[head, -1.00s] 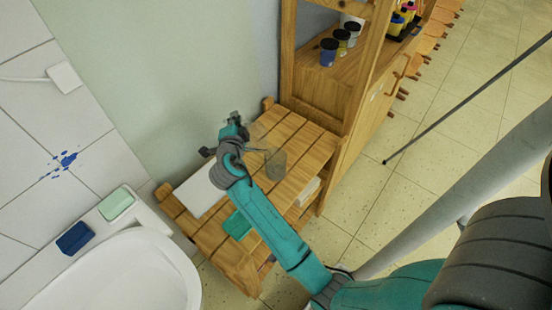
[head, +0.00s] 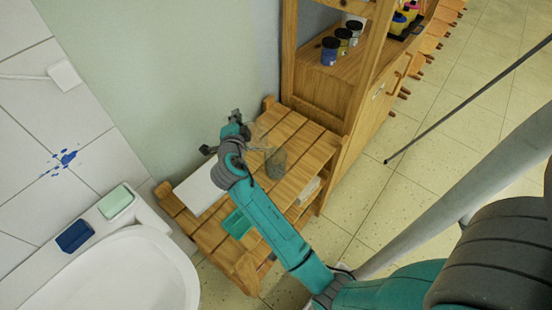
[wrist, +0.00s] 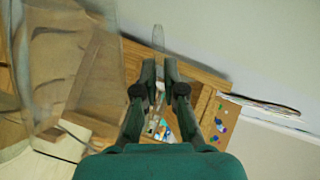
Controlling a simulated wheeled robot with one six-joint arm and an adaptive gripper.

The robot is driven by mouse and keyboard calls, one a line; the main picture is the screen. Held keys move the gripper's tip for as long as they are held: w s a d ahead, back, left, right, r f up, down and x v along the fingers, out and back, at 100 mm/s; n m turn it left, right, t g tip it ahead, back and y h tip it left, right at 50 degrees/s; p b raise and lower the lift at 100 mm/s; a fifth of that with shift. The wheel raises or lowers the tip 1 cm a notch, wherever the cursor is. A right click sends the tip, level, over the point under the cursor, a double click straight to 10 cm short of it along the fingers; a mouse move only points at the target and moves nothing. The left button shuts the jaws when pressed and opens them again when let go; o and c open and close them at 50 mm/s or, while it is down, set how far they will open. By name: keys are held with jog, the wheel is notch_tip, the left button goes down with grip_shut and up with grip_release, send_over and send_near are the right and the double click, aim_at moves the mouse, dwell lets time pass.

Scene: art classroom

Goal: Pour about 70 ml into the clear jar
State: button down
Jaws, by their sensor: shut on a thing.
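My gripper (head: 234,124) is over the wooden slatted stand by the wall. In the wrist view my gripper (wrist: 160,82) is shut on a narrow see-through strip, which looks like the handle of a clear vessel. A large see-through vessel (wrist: 62,65) fills the left of that view, close to the camera.
The wooden stand (head: 298,152) holds a white sheet (head: 200,190) and a green tray (head: 237,224). A wooden shelf (head: 318,92) with several paint jars (head: 330,52) stands right behind it. A white basin (head: 120,275) is at the lower left.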

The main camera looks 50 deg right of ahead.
jog(key=shift+s+d+r, duration=0.1)
jog(key=shift+s+r, duration=0.15)
dwell(0.8)
jog(key=shift+s+d+r+m+p, duration=0.1)
jog(key=shift+s+m+p, duration=0.15)
jog(key=shift+m+p, duration=0.05)
